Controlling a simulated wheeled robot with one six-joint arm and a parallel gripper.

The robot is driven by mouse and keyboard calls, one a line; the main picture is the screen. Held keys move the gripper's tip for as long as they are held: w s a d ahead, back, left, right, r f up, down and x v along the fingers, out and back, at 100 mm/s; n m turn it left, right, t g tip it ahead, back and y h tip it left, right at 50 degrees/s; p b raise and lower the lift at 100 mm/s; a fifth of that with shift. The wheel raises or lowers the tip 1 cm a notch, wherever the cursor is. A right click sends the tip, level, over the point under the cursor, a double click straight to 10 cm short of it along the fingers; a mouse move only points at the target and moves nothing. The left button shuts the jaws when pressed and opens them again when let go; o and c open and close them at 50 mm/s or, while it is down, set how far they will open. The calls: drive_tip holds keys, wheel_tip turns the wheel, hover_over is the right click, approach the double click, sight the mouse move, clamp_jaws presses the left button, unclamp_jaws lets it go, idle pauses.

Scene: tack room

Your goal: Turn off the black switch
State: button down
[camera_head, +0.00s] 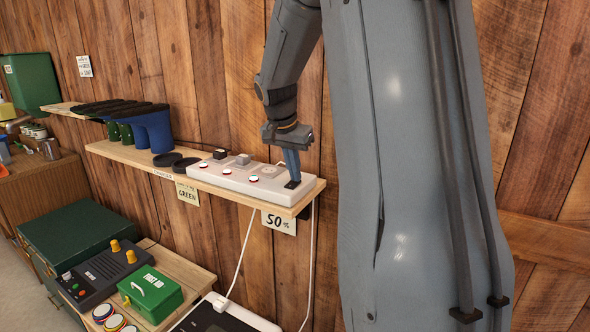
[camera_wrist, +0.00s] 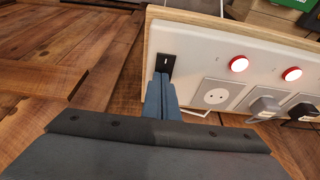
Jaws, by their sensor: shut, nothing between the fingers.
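The black switch (camera_wrist: 165,62) sits at the end of a white power strip (camera_wrist: 195,60), which lies on the wooden shelf. In the head view the black switch (camera_head: 292,184) is at the right end of the strip (camera_head: 240,178). My gripper (camera_head: 292,178) points down with its fingers closed together and empty, its tips at the switch. In the wrist view the fingertips (camera_wrist: 162,78) are at the lower edge of the switch and cover part of it. I cannot tell whether they touch it. The switch's position is too small to read.
The strip also carries round red-and-white buttons (camera_wrist: 239,64), an empty socket (camera_wrist: 215,95) and plugs (camera_wrist: 265,107). Boots (camera_head: 153,130) and black discs (camera_head: 168,159) stand left on the shelf (camera_head: 130,155). A wooden wall is behind.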

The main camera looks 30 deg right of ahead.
drive_tip(key=shift+f, duration=0.2)
idle(0.3)
drive_tip(key=shift+s+a+b, duration=0.3)
drive_tip(key=shift+s+a, duration=0.05)
drive_tip(key=shift+a, duration=0.35)
drive_tip(key=shift+r, duration=0.1)
drive_tip(key=shift+r+p, duration=0.4)
drive_tip(key=shift+r, duration=0.2)
drive_tip(key=b+v, duration=0.2)
drive_tip(key=v, duration=1)
drive_tip(key=shift+r, duration=0.4)
